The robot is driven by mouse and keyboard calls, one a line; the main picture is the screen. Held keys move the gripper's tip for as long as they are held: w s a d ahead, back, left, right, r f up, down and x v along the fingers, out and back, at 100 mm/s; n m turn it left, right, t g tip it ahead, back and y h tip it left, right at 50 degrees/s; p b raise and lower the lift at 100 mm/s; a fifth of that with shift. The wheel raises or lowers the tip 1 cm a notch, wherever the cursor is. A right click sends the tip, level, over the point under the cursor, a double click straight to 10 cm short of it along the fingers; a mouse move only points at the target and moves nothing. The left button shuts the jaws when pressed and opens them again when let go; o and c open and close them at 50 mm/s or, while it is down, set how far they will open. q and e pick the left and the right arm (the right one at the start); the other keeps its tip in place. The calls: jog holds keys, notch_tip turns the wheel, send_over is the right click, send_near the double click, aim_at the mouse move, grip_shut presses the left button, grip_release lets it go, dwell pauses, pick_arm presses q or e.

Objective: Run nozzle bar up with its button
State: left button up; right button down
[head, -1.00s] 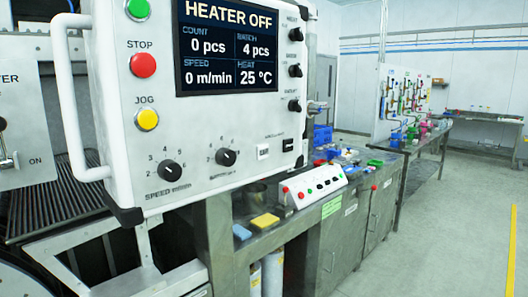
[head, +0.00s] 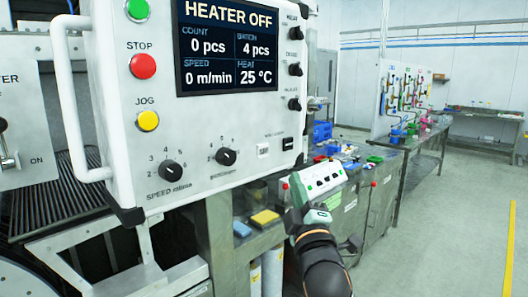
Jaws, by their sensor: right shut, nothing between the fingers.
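My right gripper (head: 300,192) is in front of the small white button console (head: 325,178), seen from behind, and covers the console's left end. It is shut with nothing in it. I cannot tell whether it touches the console. A green button, dark knobs and a red button show on the uncovered part of the console. I cannot make out the nozzle bar or tell which button belongs to it. My left gripper is not in view.
A large white control box (head: 215,120) with a screen reading HEATER OFF fills the upper left. A yellow sponge (head: 265,218) and a blue one (head: 241,229) lie on the metal bench left of my gripper. The floor at right is clear.

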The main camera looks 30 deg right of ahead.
jog(key=r, duration=0.1)
jog(key=s+d+r+h, duration=0.1)
jog(key=r+h, duration=0.1)
jog(key=r, duration=0.1)
jog(key=shift+s+d, duration=0.15)
jog(key=shift+s, duration=0.05)
jog(key=shift+w, duration=0.1)
jog(key=b, duration=0.2)
send_near(269, 143)
jog(key=w+d+r, duration=0.2)
jog(key=d, duration=0.1)
jog(key=shift+w+a, duration=0.4)
jog(key=shift+w, duration=0.3)
dwell(1.3)
jog(key=shift+w+a, duration=0.1)
jog(key=shift+w, duration=0.3)
